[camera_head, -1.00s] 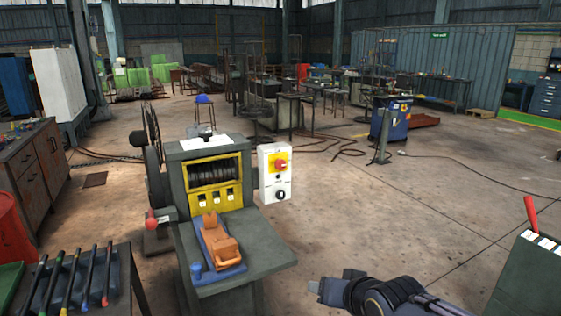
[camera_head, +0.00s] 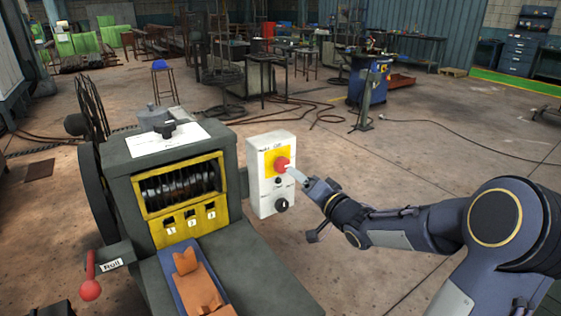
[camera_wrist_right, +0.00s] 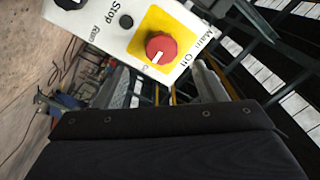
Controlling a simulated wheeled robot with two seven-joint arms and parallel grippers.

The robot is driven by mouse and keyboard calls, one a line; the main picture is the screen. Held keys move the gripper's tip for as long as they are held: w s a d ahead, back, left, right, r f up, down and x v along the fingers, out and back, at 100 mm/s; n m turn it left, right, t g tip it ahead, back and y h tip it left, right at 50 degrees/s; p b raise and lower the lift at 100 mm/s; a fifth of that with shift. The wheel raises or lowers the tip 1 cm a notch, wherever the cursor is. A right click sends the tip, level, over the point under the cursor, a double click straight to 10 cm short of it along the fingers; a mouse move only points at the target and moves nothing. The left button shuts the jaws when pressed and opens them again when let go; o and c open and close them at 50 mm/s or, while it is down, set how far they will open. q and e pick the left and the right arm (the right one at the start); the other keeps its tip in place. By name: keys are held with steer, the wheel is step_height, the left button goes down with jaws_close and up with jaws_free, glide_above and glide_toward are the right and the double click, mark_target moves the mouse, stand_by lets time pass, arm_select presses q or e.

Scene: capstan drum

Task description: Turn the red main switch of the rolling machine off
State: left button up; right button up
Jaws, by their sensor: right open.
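The red main switch (camera_head: 282,164) is a round knob on a yellow plate on the white control box (camera_head: 262,198), at the right side of the rolling machine (camera_head: 180,142). It shows close up in the right wrist view (camera_wrist_right: 162,48), with a white mark on the knob. "Main" and "Off" are printed beside the yellow plate. My right gripper (camera_head: 294,172) is open, with its fingertips close to the knob. In the wrist view the fingers (camera_wrist_right: 165,82) are spread and the knob appears between and beyond them. I cannot tell whether they touch it. My left gripper is not in view.
Below the switch are a small black button (camera_head: 278,181) and a black knob (camera_head: 281,206). An orange-brown piece (camera_head: 196,285) lies on the front table. The floor right of the box is open.

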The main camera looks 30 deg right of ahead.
mark_target(284, 167)
steer(key=w, duration=0.7)
steer(key=shift+w+a+r, duration=0.1)
steer(key=shift+w+a, duration=0.15)
steer(key=shift+a, duration=0.1)
steer(key=shift+c, duration=0.4)
steer(key=c, duration=0.9)
